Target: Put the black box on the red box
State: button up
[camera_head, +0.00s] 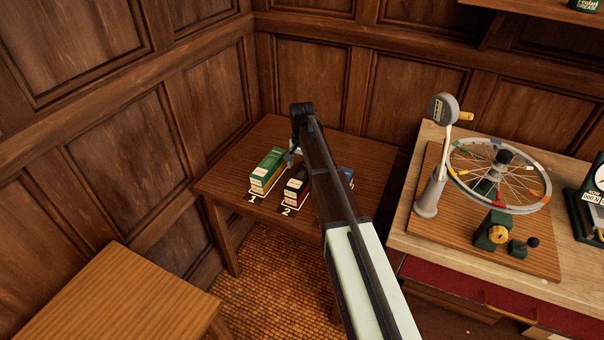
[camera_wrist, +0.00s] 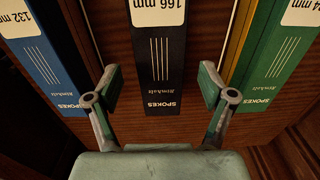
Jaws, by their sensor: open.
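The black box (camera_wrist: 162,60), labelled "166 mm SPOKES", lies in the middle of the wrist view. In the head view the black box (camera_head: 297,176) is on the small table at mark 2, partly behind my arm. A red box (camera_head: 291,195) shows as a red band directly below it; the wrist view does not show this red clearly. My gripper (camera_wrist: 160,85) is open and empty above the black box, one finger near each long side. In the head view my gripper (camera_head: 293,152) is partly hidden by my arm.
A green box (camera_head: 268,165) stands at mark 1, with a yellow edge beside it in the wrist view. A blue box (camera_head: 346,176) is partly behind my arm. The small table (camera_head: 226,182) sits against panelled walls. A workbench with a spoked wheel (camera_head: 500,175) is at right.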

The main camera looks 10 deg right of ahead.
aim_at(302, 173)
notch_tip(302, 173, up, 9)
jog(key=b, duration=0.1)
dwell(0.3)
